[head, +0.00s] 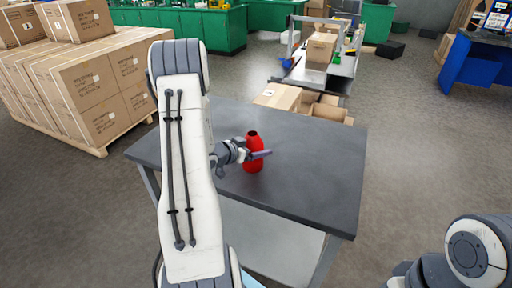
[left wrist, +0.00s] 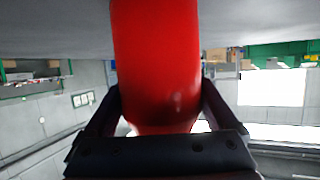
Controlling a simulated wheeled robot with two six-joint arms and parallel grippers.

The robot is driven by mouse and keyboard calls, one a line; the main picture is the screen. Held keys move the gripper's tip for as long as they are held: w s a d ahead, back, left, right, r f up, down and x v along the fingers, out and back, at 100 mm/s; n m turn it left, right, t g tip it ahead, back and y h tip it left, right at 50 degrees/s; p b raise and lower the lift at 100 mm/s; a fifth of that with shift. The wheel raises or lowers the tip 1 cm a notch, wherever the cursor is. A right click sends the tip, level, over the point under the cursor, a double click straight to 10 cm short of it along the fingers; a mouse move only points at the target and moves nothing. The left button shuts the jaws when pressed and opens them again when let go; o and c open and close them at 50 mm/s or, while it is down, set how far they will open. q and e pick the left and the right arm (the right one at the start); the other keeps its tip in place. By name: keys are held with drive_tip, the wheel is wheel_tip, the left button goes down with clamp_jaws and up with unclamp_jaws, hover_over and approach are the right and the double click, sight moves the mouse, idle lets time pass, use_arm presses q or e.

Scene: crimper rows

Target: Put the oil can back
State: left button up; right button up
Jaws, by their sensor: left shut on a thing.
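The oil can is a red bottle-shaped can (head: 253,166) with a narrower dark-topped neck, upright at the dark grey table (head: 310,180), toward its front edge. My left gripper (head: 252,154) reaches it from the left and is shut around its upper body. In the left wrist view the red can (left wrist: 157,50) fills the middle, between the two dark fingers of the gripper (left wrist: 160,95). Its far end runs out of that picture. I cannot tell whether its base touches the table. My right gripper is out of view; only part of my right arm shows at the lower right.
The rest of the tabletop is bare. Open cardboard boxes (head: 318,106) stand just behind the table. A pallet of stacked cartons (head: 100,90) is on the left. A bench with a carton (head: 321,46) stands farther back, and a blue stand (head: 470,62) is at the right.

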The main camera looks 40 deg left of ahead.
use_arm(q)
drive_tip(key=shift+f, duration=0.1)
drive_tip(key=o, duration=1.3)
drive_tip(key=shift+r, duration=0.2)
drive_tip(key=v, duration=1.2)
